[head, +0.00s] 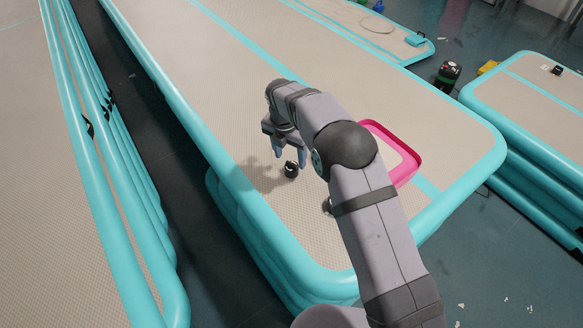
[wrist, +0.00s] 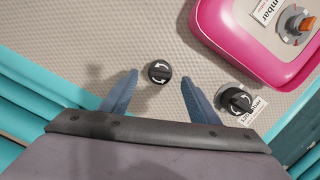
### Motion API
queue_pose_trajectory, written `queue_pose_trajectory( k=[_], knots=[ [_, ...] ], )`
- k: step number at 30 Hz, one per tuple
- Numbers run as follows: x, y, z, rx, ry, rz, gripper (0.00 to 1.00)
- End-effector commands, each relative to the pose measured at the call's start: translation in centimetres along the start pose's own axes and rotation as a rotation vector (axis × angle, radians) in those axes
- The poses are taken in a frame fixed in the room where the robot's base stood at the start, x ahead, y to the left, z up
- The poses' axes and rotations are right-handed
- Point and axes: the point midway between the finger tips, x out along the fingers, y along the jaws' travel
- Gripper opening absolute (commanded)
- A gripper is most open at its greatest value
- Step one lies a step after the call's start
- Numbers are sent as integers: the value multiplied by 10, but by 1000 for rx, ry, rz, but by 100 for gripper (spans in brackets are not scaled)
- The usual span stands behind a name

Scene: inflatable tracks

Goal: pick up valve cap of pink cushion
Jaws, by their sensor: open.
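A round black valve cap (wrist: 159,72) with white curved arrows lies on the grey textured track surface. In the head view the cap (head: 291,170) sits just below my gripper (head: 290,155). In the wrist view my gripper (wrist: 159,79) is open, with one blue finger to each side of the cap and a gap on both sides. The height of the fingertips above the surface is hard to tell. The pink cushion (wrist: 240,50) lies at the upper right, with its grey and orange valve (wrist: 296,24) uncovered. The cushion (head: 415,160) is partly hidden behind my arm in the head view.
Another black cap (wrist: 236,100) sits on a grey valve with a label, right of my right finger. The track's turquoise edge (wrist: 30,85) runs along the left. Clear track surface surrounds the cap. Other tracks (head: 530,105) stand apart on the dark floor.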

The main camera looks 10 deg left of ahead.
Motion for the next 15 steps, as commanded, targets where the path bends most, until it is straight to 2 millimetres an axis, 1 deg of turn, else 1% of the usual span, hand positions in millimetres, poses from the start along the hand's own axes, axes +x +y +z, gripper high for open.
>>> queue_pose_trajectory(
  k=[10, 15],
  knots=[
    [40, -1, 0, 1, 2, -2, 56],
    [50, -1, 0, 1, 0, -1, 56]
  ],
)
